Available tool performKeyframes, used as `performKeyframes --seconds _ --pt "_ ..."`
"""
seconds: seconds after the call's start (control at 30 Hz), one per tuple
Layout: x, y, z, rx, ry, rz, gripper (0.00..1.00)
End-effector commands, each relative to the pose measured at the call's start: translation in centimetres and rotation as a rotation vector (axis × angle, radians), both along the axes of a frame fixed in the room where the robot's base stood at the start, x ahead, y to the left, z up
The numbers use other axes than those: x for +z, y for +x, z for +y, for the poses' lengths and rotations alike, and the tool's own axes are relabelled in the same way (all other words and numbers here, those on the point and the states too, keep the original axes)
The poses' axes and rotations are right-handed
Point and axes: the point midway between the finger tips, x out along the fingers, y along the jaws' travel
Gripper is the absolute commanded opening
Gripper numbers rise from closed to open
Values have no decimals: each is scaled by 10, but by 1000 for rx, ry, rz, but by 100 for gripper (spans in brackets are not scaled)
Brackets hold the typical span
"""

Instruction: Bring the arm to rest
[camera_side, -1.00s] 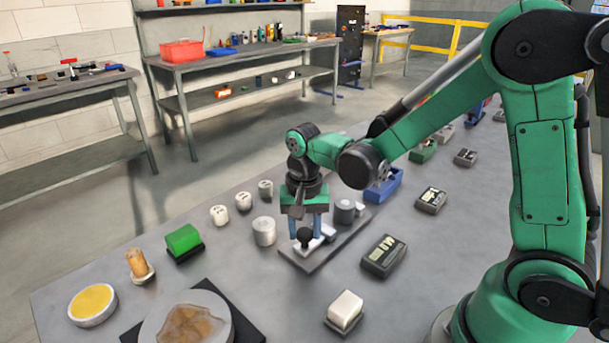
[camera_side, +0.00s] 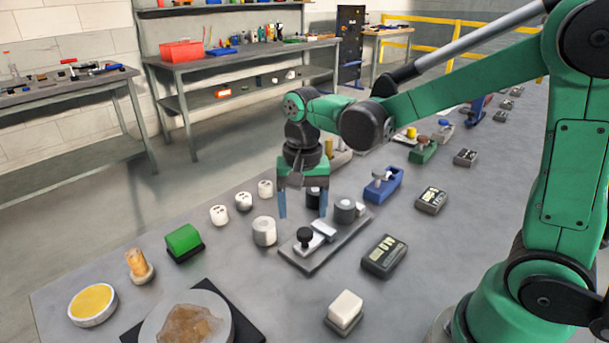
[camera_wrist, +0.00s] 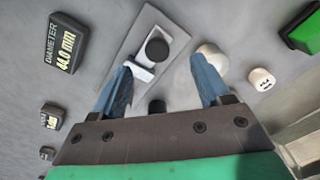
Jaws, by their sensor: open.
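My gripper (camera_side: 303,204) hangs above the table with its two blue fingers apart and nothing between them in the side view. The same gripper (camera_wrist: 163,88) shows in the wrist view with its fingers spread. Below it and a little nearer the camera is a grey plate (camera_side: 340,238) bearing a black knob (camera_side: 304,236), a pale block and a grey cylinder (camera_side: 345,209). The plate (camera_wrist: 131,44) and black knob (camera_wrist: 157,49) also show ahead of the fingers in the wrist view. A dark cylinder (camera_side: 313,196) stands partly hidden behind the fingers.
A white cylinder (camera_side: 264,231) and several small white ones stand left of the gripper. A green block (camera_side: 183,240) is farther left. A dark display box (camera_side: 384,255) and a blue carrier (camera_side: 384,184) lie to the right. Bare table (camera_side: 250,290) shows in front.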

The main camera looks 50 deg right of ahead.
Motion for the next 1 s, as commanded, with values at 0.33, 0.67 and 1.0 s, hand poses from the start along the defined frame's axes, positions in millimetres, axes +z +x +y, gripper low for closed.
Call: performKeyframes --seconds 0.33,0.67,1.0 --pt "4 0 0 0 0 0 70" --pt "27 -20 -1 240 -23 -192 70" --pt "44 -49 -3 669 -190 -526 70"
